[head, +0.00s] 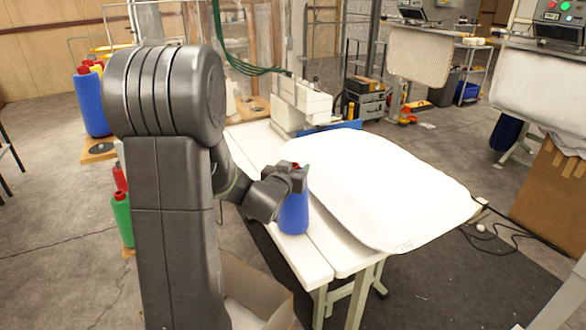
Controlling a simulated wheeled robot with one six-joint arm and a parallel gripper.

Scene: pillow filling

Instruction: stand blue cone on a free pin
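A blue cone (294,215) with a red top is upright at the near edge of the white table (312,262). My gripper (295,174) is around its top from above and looks shut on it, with the red tip showing between the fingers. I cannot tell whether the cone's base touches the table. At the left is a cone rack; a wooden board with a dark round disc (100,149) sticks out from it. No cone stands on that disc. Any pin there is too small to make out.
Another blue cone (91,105) with a red top stands on the rack, beside red and yellow ones. A green cone (122,218) stands lower, partly behind my arm. A white pillow (380,185) covers much of the table. A sewing machine (302,103) stands behind; an open cardboard box (255,285) lies below.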

